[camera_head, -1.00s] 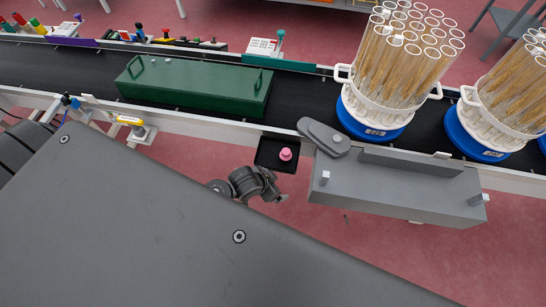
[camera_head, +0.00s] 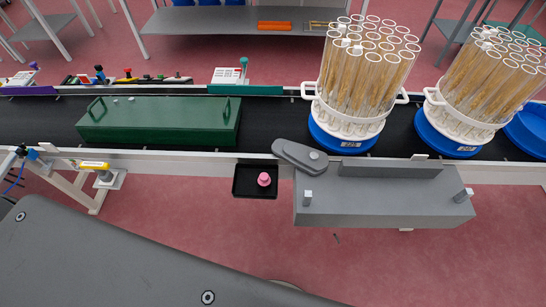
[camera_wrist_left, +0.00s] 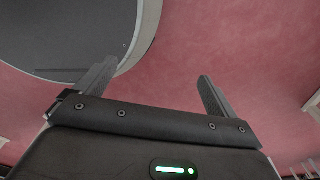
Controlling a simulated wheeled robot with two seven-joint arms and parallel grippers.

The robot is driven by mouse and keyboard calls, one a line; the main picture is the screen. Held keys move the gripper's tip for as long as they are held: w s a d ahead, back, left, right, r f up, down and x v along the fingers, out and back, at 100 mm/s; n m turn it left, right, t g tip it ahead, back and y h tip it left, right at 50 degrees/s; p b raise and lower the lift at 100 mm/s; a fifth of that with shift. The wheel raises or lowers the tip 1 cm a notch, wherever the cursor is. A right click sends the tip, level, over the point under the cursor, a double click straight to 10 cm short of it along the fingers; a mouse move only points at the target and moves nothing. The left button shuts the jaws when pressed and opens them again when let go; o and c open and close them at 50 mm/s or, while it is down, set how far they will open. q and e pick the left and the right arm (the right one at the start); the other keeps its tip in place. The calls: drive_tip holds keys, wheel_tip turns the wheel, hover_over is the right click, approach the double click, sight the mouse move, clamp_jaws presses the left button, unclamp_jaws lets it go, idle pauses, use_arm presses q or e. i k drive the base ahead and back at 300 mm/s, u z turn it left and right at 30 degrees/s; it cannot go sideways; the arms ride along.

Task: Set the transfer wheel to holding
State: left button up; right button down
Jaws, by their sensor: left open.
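I cannot tell for certain which part is the transfer wheel. A pink knob (camera_head: 264,179) stands in a small black tray (camera_head: 242,192) at the front edge of the conveyor. To its right, a grey lever-like arm (camera_head: 297,154) lies at the corner of a grey box (camera_head: 385,208) with small pegs. My left gripper (camera_wrist_left: 158,70) shows only in the left wrist view. Its two fingers are apart with nothing between them, over pink floor. My right gripper is in neither view.
A dark conveyor (camera_head: 270,112) crosses the head view. It carries a green lidded box (camera_head: 160,121) and white racks of wheat-filled tubes (camera_head: 360,90) on blue bases. A white panel with a teal knob (camera_head: 229,75) stands behind.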

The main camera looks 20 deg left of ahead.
sight(314, 162)
drive_tip(key=z, duration=2.55)
drive_tip(key=k, duration=2.25)
drive_tip(key=u, duration=2.55)
drive_tip(key=i, duration=0.55)
drive_tip(key=z, duration=0.1)
